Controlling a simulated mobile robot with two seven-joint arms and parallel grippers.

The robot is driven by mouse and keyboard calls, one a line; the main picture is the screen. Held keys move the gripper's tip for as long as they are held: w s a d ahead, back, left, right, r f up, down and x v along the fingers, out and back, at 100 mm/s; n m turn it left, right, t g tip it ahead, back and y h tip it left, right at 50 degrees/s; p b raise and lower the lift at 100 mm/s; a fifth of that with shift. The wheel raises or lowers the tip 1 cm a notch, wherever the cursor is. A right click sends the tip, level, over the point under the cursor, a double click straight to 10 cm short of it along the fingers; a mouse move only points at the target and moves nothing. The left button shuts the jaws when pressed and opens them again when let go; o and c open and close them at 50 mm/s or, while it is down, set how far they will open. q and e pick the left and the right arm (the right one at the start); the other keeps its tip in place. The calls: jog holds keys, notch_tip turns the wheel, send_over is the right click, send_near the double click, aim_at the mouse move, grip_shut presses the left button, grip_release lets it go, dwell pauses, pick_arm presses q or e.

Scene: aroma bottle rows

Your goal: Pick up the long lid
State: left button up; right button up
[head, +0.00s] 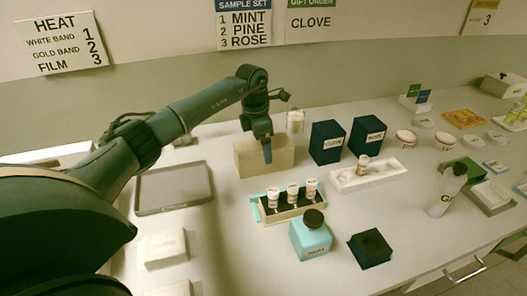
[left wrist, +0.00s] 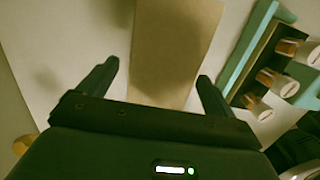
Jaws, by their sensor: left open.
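A long tan block-shaped piece (head: 245,160), which appears to be the long lid, stands on the white table behind the bottle rack. My left gripper (head: 267,157) points down at it and hides part of its middle. In the left wrist view, the tan piece (left wrist: 175,40) runs away between the two spread fingers of my left gripper (left wrist: 158,72). The fingers are open and hold nothing. I cannot tell whether they touch it. My right gripper is not in view.
A teal-edged rack (head: 258,211) with three white-capped bottles stands in front, and close right in the wrist view (left wrist: 250,45). Two dark blue boxes (head: 327,142) stand to the right. A grey tray (head: 175,187) lies left. A teal bottle (head: 310,240) stands in front.

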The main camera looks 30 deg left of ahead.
pick_arm(q)
jog(key=f, duration=0.4)
jog(key=shift+w+d+f+p, duration=0.1)
jog(key=shift+w+d+p, duration=0.15)
jog(key=shift+d+p, duration=0.1)
jog(key=shift+c, duration=0.3)
jog(key=c, duration=1)
